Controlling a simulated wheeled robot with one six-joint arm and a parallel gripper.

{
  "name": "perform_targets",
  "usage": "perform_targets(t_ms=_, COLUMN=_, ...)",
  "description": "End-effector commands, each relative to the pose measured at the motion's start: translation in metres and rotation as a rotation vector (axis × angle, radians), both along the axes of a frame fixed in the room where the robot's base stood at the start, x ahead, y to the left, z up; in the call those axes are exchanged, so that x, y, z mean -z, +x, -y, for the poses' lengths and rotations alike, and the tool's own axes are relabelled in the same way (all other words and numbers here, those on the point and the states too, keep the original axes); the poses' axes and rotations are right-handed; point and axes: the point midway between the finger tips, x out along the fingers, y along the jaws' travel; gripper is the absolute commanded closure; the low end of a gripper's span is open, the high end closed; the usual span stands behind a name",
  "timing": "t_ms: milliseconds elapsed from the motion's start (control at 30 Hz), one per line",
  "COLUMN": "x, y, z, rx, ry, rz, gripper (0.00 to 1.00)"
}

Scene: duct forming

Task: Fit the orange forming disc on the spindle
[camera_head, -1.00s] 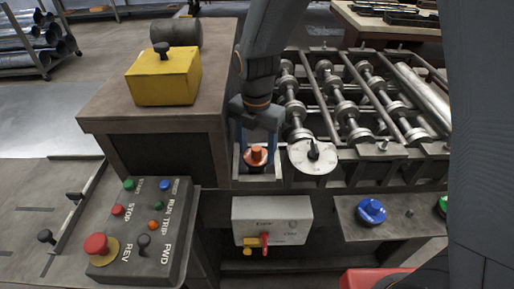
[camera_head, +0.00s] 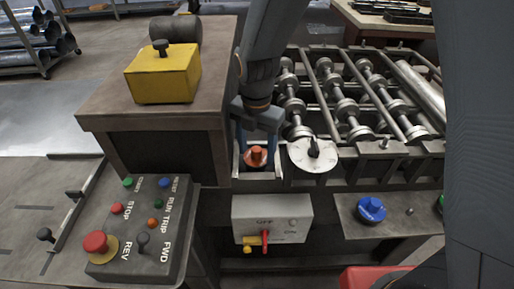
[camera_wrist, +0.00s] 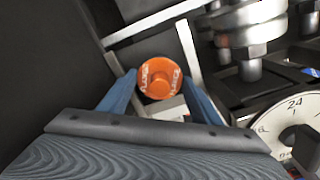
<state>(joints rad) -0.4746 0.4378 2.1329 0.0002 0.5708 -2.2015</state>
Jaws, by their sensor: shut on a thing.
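The orange forming disc (camera_head: 256,156) sits between the blue fingers of my gripper (camera_head: 257,148), over a pale-edged square bay in the machine front. In the wrist view the disc (camera_wrist: 160,77) shows its round orange face with white lettering, and the fingers (camera_wrist: 161,92) press on its two sides. My gripper is shut on it. I cannot make out the spindle under the disc; the disc and fingers hide that spot. I cannot tell whether the disc touches anything below.
A white dial (camera_head: 313,156) is close to the right of the bay. A yellow block (camera_head: 163,78) stands on the cabinet at left. A control box (camera_head: 141,228) and a switch box (camera_head: 271,219) are in front. A blue disc (camera_head: 371,209) sits on the right shelf.

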Motion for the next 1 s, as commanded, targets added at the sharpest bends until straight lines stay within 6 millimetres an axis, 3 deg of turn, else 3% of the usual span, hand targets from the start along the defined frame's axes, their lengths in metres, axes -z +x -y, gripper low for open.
perform_targets(t_ms=333, x=0.000, y=0.000, z=0.000, rx=0.000, ry=0.000, rz=0.001, gripper=0.79)
perform_targets(t_ms=367, x=0.000, y=0.000, z=0.000, rx=0.000, ry=0.000, rz=0.001, gripper=0.37)
perform_targets(t_ms=467, x=0.000, y=0.000, z=0.000, rx=0.000, ry=0.000, rz=0.001, gripper=0.21)
perform_targets(t_ms=533, x=0.000, y=0.000, z=0.000, rx=-0.001, ry=0.000, rz=0.001, gripper=0.21)
perform_targets(t_ms=567, x=0.001, y=0.000, z=0.000, rx=-0.001, ry=0.000, rz=0.000, gripper=0.35)
perform_targets(t_ms=600, x=0.001, y=0.000, z=0.000, rx=-0.002, ry=-0.001, rz=0.000, gripper=0.29)
perform_targets(t_ms=1000, x=-0.011, y=-0.001, z=0.001, rx=-0.001, ry=-0.001, rz=0.000, gripper=0.27)
